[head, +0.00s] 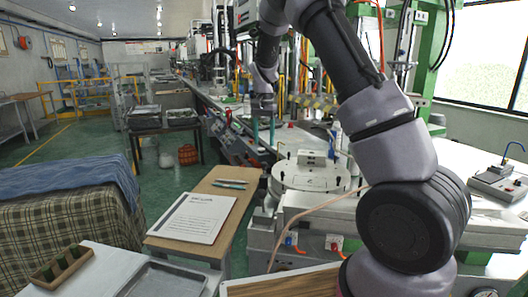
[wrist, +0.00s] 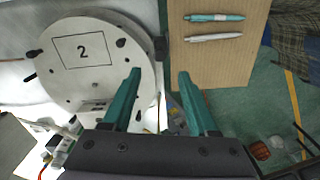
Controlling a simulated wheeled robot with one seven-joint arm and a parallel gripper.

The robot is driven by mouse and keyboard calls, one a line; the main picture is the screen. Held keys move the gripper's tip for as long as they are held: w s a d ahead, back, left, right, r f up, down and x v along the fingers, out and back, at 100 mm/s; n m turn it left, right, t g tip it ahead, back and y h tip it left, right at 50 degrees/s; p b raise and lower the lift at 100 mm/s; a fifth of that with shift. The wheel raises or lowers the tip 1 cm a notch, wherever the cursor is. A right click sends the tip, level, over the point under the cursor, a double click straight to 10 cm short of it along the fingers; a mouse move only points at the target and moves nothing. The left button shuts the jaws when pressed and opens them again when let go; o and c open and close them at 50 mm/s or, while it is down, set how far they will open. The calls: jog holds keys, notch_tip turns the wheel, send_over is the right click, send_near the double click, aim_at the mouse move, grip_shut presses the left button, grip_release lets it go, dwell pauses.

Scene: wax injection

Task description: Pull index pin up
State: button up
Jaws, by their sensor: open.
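My gripper (head: 263,133) hangs pointing down in the head view, above and just left of a round white plate (head: 308,179). In the wrist view, my gripper (wrist: 160,74) has its two teal fingers apart with nothing between them. The round plate (wrist: 75,93) carries a square marked "2" and several dark knobs or holes. A small dark piece (wrist: 160,48) sits at the plate's edge, just beyond the gap between the fingertips. I cannot tell for sure whether it is the index pin. The fingers appear apart from it.
A wooden board (head: 237,181) beside the plate holds pens and a white sheet (head: 196,217). A grey tray (head: 165,280) and a wooden holder (head: 62,266) lie at front left. A cable (head: 315,207) runs below the plate. Green floor (head: 180,195) is open at left.

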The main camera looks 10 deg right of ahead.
notch_tip(320, 180, up, 3)
jog(key=shift+f, duration=0.1)
dwell(0.3)
jog(key=s+d+r+n+t+y, duration=0.1)
jog(key=s+d+r+t, duration=0.15)
jog(key=s+r, duration=0.8)
jog(key=s+d+r+n+t+y, duration=0.15)
jog(key=s+d+r, duration=0.4)
jog(key=s, duration=0.75)
jog(key=s+a+r+t, duration=0.1)
jog(key=s+t, duration=0.2)
jog(key=s, duration=0.6)
jog(key=shift+s+a, duration=0.3)
jog(key=shift+s, duration=0.1)
jog(key=shift+h, duration=0.25)
